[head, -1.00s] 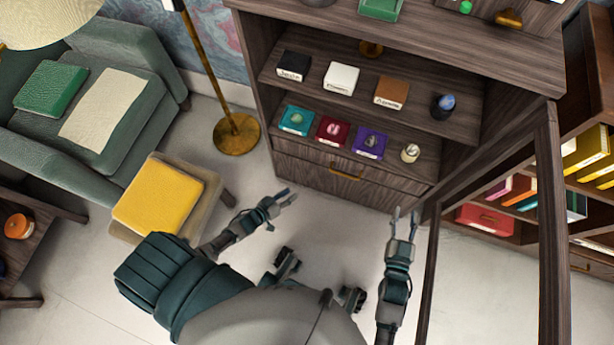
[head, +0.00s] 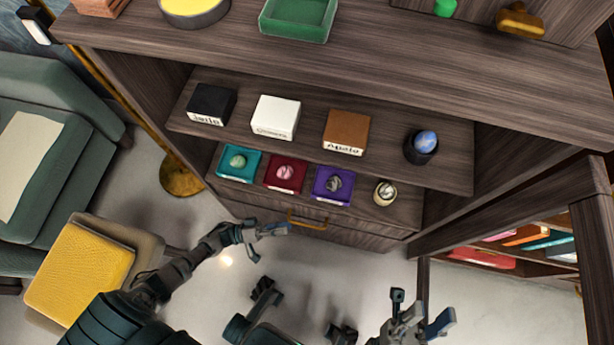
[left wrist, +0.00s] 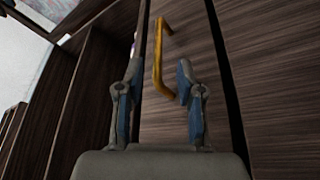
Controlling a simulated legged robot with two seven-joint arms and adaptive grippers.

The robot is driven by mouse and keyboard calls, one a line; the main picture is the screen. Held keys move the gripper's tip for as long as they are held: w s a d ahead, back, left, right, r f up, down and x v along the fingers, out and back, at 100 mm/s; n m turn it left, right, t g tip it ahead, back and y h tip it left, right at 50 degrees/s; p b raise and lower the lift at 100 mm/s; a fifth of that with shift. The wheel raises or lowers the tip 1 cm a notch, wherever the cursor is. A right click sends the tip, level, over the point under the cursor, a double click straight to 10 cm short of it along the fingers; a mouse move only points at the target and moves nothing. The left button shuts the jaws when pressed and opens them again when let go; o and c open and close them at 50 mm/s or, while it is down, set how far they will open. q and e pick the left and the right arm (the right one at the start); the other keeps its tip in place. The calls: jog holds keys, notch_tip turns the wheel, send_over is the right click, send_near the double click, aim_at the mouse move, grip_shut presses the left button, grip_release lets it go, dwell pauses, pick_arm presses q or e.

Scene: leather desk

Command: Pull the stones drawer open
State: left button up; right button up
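The drawer front (head: 345,232) is dark wood and sits flush under the lowest shelf of the cabinet. Its brass bar handle (head: 307,222) also shows in the left wrist view (left wrist: 158,60). My left gripper (head: 278,229) is open just left of the handle in the head view. In the left wrist view its two blue-padded fingers stand apart, with the handle between and beyond the tips; I see no contact. My right gripper (head: 422,308) is open and empty at the lower right, away from the drawer.
On the lowest shelf are a teal tray (head: 240,161), a red tray (head: 286,173) and a purple tray (head: 333,185), each holding a stone. An open cabinet door (head: 595,230) stands at the right. A yellow-topped stool (head: 80,268) is at the left.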

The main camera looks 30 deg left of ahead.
aim_at(308, 225)
pick_arm(q)
jog(key=x, duration=0.7)
jog(key=shift+s+d+b, duration=0.1)
jog(key=shift+d+b, duration=0.15)
jog(key=shift+b, duration=0.05)
jog(key=shift+w+d+r, duration=0.15)
jog(key=shift+w+d, duration=0.25)
jog(key=shift+d, duration=0.05)
jog(key=shift+a, duration=0.1)
grip_shut()
